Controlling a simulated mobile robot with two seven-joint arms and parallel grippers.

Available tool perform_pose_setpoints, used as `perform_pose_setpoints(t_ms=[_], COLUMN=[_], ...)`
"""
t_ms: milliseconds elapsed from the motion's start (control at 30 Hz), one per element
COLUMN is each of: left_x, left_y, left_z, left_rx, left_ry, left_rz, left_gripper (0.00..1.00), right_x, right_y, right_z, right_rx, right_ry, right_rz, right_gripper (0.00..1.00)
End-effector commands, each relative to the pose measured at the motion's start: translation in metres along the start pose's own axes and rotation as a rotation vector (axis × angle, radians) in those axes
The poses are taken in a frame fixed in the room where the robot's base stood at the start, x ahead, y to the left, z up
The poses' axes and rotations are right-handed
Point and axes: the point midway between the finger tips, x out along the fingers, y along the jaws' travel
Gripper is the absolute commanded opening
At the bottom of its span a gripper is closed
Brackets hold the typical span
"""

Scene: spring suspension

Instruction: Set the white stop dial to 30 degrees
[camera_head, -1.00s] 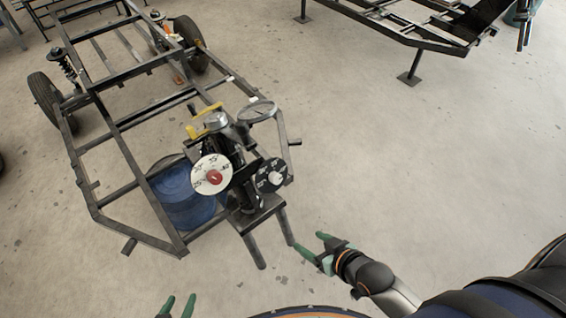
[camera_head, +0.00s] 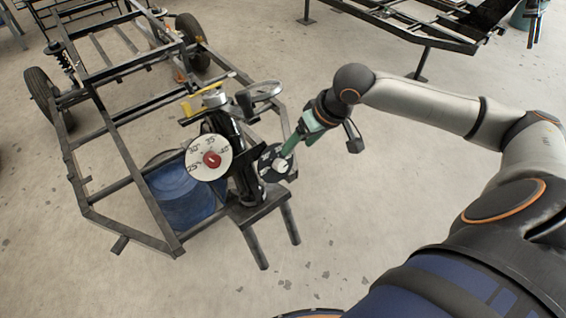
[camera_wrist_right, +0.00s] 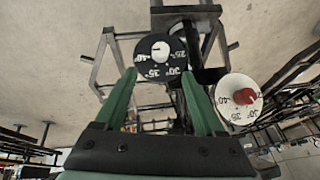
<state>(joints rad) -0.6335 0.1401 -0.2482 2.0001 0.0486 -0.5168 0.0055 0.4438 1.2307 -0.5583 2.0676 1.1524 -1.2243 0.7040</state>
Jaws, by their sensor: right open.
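The white stop dial (camera_head: 198,168) has a red hub (camera_head: 211,160) and black marks of 25, 30, 35 and 40 degrees. It faces me on the front of the upright black stand. In the right wrist view the white dial (camera_wrist_right: 232,112) is at the right, outside the fingers. I cannot tell its setting. A black dial (camera_head: 266,165) with a white hub (camera_wrist_right: 160,49) is to its right. My right gripper (camera_head: 287,157) is open at the black dial. In the right wrist view its green fingertips (camera_wrist_right: 159,74) flank the black dial's lower part; contact is unclear. My left gripper is out of view.
The stand rises from a plate (camera_head: 258,208) on the dark steel frame (camera_head: 125,237). A blue drum (camera_head: 180,195) stands behind it at the left. The floor (camera_head: 380,215) is clear at the right.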

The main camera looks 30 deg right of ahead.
Motion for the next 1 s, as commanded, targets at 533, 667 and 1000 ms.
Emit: perform_pose_setpoints(t_ms=[533, 667, 1000], left_x=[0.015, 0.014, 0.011], left_y=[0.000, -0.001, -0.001], left_z=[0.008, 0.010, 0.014], left_rx=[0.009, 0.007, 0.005], left_ry=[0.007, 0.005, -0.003], left_rz=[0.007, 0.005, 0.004], left_gripper=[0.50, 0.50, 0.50], right_x=[0.102, 0.110, 0.112], right_y=[-0.001, -0.001, -0.001], right_z=[0.000, 0.000, 0.000], right_rx=[-0.002, -0.003, -0.004], right_ry=[0.002, 0.003, 0.003], right_rz=[-0.003, -0.002, -0.002], right_gripper=[0.72, 0.72, 0.69])
